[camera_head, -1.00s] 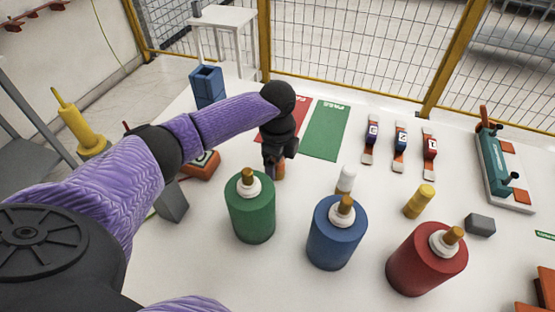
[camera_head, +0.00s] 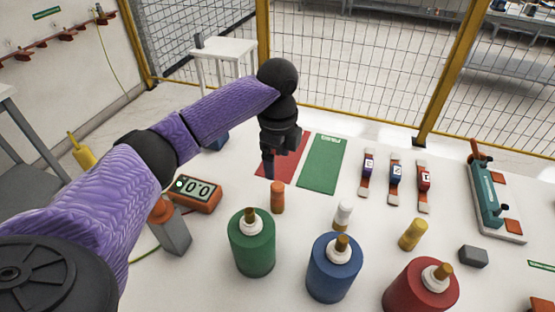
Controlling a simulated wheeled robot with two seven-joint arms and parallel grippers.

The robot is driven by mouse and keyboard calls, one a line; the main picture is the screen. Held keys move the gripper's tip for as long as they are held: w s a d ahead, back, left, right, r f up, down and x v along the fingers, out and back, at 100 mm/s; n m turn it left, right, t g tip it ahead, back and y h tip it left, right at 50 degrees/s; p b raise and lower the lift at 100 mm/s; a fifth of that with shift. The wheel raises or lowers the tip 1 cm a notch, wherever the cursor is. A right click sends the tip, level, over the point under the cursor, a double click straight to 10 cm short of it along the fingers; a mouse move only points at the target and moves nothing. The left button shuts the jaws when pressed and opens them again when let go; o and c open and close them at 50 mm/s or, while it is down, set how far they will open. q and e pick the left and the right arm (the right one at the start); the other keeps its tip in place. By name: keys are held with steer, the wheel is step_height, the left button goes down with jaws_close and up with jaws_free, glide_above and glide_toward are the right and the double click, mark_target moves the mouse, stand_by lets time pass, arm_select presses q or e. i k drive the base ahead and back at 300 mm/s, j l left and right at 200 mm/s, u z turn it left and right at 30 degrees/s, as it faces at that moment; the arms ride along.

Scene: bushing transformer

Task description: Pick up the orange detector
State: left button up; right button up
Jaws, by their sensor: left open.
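An orange device with a lit display reading zeros (camera_head: 195,193) lies on the white table, partly behind my left arm. A small orange cylinder (camera_head: 277,198) stands upright behind the green bushing. A grey block with an orange top (camera_head: 170,230) stands beside my left forearm. I cannot tell for sure which of these is the detector. My left gripper (camera_head: 269,168) points down over the red mat, just above and behind the orange cylinder, apart from it. It is open, with nothing seen in it. My right gripper is not in view.
Green (camera_head: 251,250), blue (camera_head: 333,272) and red (camera_head: 419,290) bushings stand in front. Red (camera_head: 290,165) and green (camera_head: 322,165) mats lie farther back. A teal device (camera_head: 487,195) is at right.

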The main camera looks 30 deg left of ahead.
mark_target(162, 212)
steer(key=k+l, duration=1.6)
steer(key=l, duration=0.2)
